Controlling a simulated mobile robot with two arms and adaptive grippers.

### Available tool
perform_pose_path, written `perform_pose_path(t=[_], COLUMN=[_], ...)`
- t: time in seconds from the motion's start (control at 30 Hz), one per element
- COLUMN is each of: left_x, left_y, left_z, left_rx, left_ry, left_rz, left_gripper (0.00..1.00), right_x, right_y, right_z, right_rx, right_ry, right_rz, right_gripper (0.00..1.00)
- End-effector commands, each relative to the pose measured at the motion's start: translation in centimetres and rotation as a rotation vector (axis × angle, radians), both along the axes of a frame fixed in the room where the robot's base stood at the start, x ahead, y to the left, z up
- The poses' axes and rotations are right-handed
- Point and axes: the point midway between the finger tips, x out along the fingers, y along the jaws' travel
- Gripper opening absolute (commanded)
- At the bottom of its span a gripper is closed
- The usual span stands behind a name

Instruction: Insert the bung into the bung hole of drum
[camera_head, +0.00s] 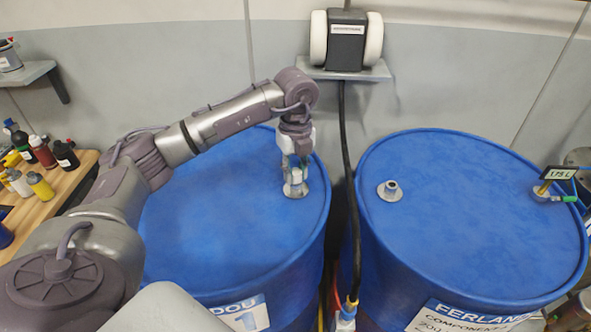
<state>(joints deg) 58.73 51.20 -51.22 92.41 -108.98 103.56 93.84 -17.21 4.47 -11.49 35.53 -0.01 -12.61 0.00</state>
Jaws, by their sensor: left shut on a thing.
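Two blue drums stand side by side, the left drum (215,235) and the right drum (475,225). My left arm reaches in from the left over the left drum. My left gripper (296,168) points down, directly over the pale round fitting (294,190) near that drum's right edge. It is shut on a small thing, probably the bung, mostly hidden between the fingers. I cannot tell whether this thing sits in the hole or just above it. My right gripper is not in view.
A black hose (346,180) hangs between the drums from a wall unit (346,40). A wooden bench (45,205) with several bottles is at the left. The drum tops are otherwise clear.

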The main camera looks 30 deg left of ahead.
Motion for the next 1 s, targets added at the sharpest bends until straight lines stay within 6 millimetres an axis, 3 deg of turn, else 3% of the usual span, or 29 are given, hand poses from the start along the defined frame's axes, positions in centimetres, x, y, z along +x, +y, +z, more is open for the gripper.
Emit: perform_pose_path(t=[0.17,0.2,0.33,0.73,1.0], left_x=[0.0,0.0,0.0,0.1,0.1], left_y=[0.0,0.0,0.0,0.0,0.0], left_z=[-0.6,-0.4,-0.4,0.2,5.3], left_rx=[0.000,0.000,0.000,-0.001,-0.001], left_ry=[0.001,0.000,0.000,-0.002,-0.006], left_rz=[0.000,0.000,0.000,0.000,-0.001], left_gripper=[0.00,0.35,0.56,0.57,0.57], right_x=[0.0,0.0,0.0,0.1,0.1], right_y=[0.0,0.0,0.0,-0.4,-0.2], right_z=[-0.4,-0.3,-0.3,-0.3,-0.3], right_rx=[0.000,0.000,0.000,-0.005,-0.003], right_ry=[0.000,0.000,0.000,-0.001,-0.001], right_rz=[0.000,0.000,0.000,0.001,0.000], right_gripper=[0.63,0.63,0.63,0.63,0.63])
